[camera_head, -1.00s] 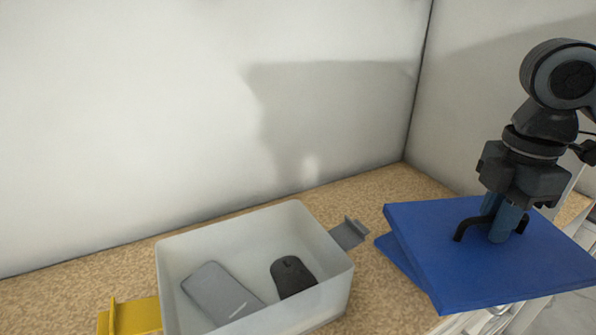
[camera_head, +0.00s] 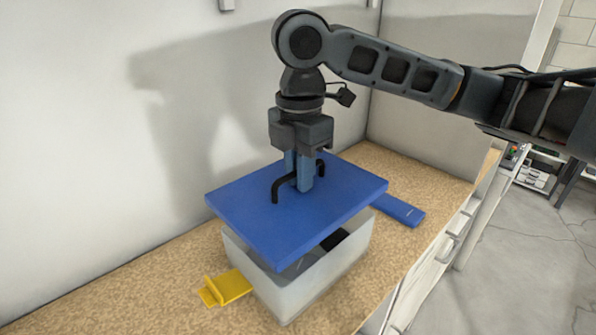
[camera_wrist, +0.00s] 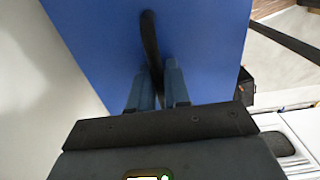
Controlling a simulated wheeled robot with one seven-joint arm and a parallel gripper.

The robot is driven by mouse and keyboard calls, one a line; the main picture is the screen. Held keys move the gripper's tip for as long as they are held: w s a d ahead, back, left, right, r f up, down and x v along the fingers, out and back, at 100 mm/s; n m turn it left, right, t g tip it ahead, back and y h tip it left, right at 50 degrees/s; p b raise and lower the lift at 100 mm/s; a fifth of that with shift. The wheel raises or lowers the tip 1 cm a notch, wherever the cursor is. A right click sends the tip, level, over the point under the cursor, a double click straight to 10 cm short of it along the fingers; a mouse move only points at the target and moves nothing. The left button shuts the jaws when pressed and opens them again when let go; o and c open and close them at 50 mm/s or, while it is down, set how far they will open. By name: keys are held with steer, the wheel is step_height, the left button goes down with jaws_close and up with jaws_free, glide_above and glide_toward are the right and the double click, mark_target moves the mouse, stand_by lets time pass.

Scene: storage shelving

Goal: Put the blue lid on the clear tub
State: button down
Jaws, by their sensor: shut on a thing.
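The blue lid (camera_head: 270,215) is a flat board with a black bar handle (camera_head: 277,187) on top. My gripper (camera_head: 304,180) is shut on the handle and holds the lid above the clear tub (camera_head: 305,288). The lid covers most of the tub's opening in the head view, and a gap shows along the near right side. A dark item (camera_head: 333,240) shows inside the tub through the gap; the rest of the inside is hidden. In the wrist view the lid (camera_wrist: 205,45) fills much of the picture, with the handle (camera_wrist: 150,45) between my fingers (camera_wrist: 159,88).
A yellow clip (camera_head: 228,288) sticks out at the tub's left side. A flat blue piece (camera_head: 398,210) lies on the speckled shelf (camera_head: 425,185) right of the tub. A pale wall (camera_head: 70,130) stands behind, and the shelf's front edge (camera_head: 440,262) is at the right.

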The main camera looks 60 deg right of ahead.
steer(key=shift+d+f+b, duration=0.15)
steer(key=shift+f+b, duration=2.35)
steer(key=shift+f, duration=1.1)
steer(key=c, duration=1)
jaws_free()
steer(key=shift+r, duration=0.1)
step_height(320, 180, up, 8)
steer(key=shift+f, duration=0.15)
